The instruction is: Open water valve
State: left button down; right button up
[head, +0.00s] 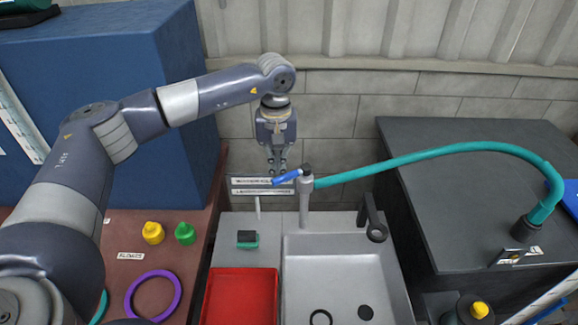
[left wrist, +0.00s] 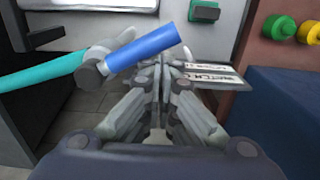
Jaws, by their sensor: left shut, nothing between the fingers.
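The water valve is a grey standpipe (head: 305,205) at the back edge of the sink unit, with a blue lever handle (head: 287,176) on top pointing left in the head view. The blue handle also shows in the left wrist view (left wrist: 142,49), just beyond and left of the fingers. A teal hose (head: 430,153) runs from the valve to the right. My left gripper (head: 278,172) is shut and empty, close to the handle's free end; I cannot tell whether it touches. Its fingers also show in the left wrist view (left wrist: 160,80). My right gripper is out of view.
A label plate (head: 250,181) sits behind the valve. The sink (head: 335,262) has a black tap (head: 372,220); a red tray (head: 240,297) and a green-black block (head: 247,239) lie to its left. A blue cabinet (head: 110,90) stands left, a dark counter (head: 460,200) right.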

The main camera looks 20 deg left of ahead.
aim_at(281, 177)
pick_arm(q)
jog(key=shift+s+d, duration=0.15)
jog(key=shift+s, duration=0.1)
jog(key=shift+s+d, duration=0.35)
jog(key=shift+s, duration=0.25)
jog(key=shift+d, duration=0.1)
jog(key=shift+s+d, duration=0.5)
jog(key=shift+s, duration=0.05)
jog(key=shift+d, duration=0.1)
jog(key=shift+r+p, duration=1.55)
jog(key=shift+r, duration=2)
